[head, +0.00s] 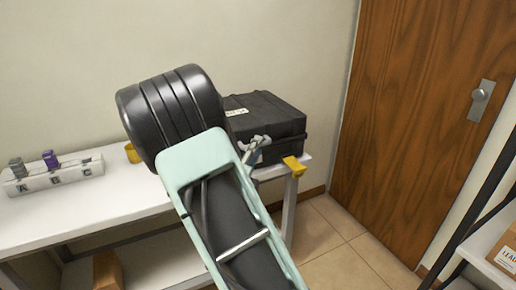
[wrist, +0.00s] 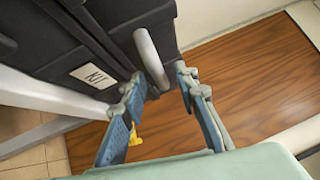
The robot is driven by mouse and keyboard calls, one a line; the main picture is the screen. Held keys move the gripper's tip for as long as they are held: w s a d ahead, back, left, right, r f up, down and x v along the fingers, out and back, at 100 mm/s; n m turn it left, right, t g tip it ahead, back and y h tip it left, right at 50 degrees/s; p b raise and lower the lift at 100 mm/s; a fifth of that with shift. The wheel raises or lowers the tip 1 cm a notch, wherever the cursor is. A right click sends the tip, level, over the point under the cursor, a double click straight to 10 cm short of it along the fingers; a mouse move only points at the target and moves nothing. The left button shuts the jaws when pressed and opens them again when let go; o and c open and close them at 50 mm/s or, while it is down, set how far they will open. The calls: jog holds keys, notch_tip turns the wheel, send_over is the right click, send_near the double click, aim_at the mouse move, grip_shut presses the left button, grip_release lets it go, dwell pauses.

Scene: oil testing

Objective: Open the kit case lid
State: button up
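The black kit case (head: 280,118) stands on the right end of the white table with its lid down. In the wrist view the case (wrist: 60,40) fills the upper left, with a white label (wrist: 93,76) and a grey bar, perhaps its handle or latch (wrist: 151,58). My gripper (head: 258,143) is at the front of the case, partly behind my arm. In the wrist view my gripper (wrist: 160,82) is open, with the bar's end between its blue-grey fingertips. I cannot tell whether they touch it. My arm hides the case's left part in the head view.
The white table (head: 110,198) holds a rack (head: 55,176) with grey and purple items at the left and a yellow item (head: 132,153). A yellow piece (head: 294,166) is at the table's right edge. A wooden door (head: 430,110) and a shelf (head: 490,250) are at the right.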

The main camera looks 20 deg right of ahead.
jog(key=shift+x, duration=1.15)
grip_shut()
